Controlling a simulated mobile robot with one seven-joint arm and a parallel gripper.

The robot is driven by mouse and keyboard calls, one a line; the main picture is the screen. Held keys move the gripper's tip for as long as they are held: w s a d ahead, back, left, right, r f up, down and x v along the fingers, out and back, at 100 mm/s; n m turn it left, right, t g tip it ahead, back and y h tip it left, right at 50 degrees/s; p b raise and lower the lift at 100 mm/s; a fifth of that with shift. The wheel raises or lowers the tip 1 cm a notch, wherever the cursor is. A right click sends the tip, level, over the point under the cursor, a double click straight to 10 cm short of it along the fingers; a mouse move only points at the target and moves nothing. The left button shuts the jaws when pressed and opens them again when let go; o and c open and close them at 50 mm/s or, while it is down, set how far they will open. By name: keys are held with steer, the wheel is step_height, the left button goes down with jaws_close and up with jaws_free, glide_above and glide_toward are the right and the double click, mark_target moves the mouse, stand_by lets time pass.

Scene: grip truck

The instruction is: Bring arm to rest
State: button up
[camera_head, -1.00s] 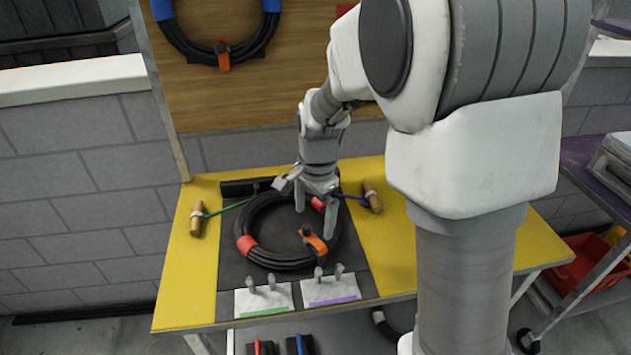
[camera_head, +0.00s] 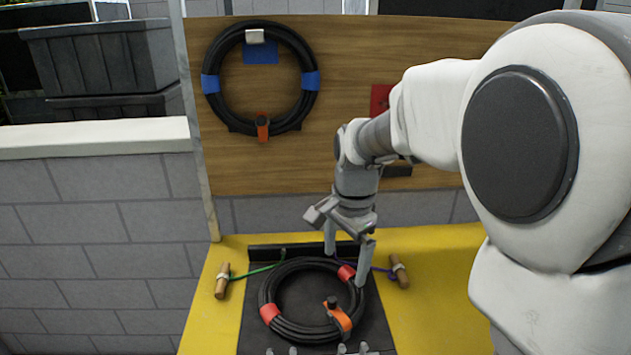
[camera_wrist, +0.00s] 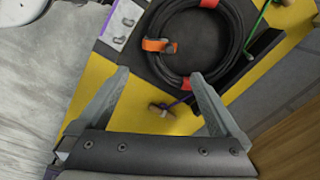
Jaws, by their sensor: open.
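My gripper (camera_head: 346,262) is open and empty. In the head view its fingers point down in front of or above the far right part of a black cable coil (camera_head: 276,327) with red bands and an orange strap. The coil lies on a dark mat on the yellow table (camera_head: 447,270). In the wrist view my gripper's two fingers (camera_wrist: 158,82) are spread wide, with the coil (camera_wrist: 160,66) beyond them. Whether the fingertips touch the coil cannot be told.
Wooden handles with a green cord (camera_head: 222,284) and a purple cord (camera_head: 400,272) lie at either side of the coil. A second coil with blue bands (camera_head: 210,83) hangs on the wooden board (camera_head: 350,60) behind. White plates with grey pegs (camera_wrist: 122,24) are at the table's front.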

steer(key=s+d+r+n+t, duration=0.1)
steer(key=s+r+n, duration=0.2)
steer(key=s, duration=0.3)
steer(key=s+d+r+n+t+p, duration=0.1)
steer(key=s+d+r+n+t, duration=0.1)
steer(key=s+n, duration=0.3)
steer(key=s+d+r+n+t, duration=0.1)
steer(key=s+d+r+n, duration=0.1)
steer(key=s, duration=0.6)
steer(key=shift+r+n+t+p, duration=0.3)
steer(key=shift+r+n+t, duration=0.1)
steer(key=shift+r+n, duration=0.45)
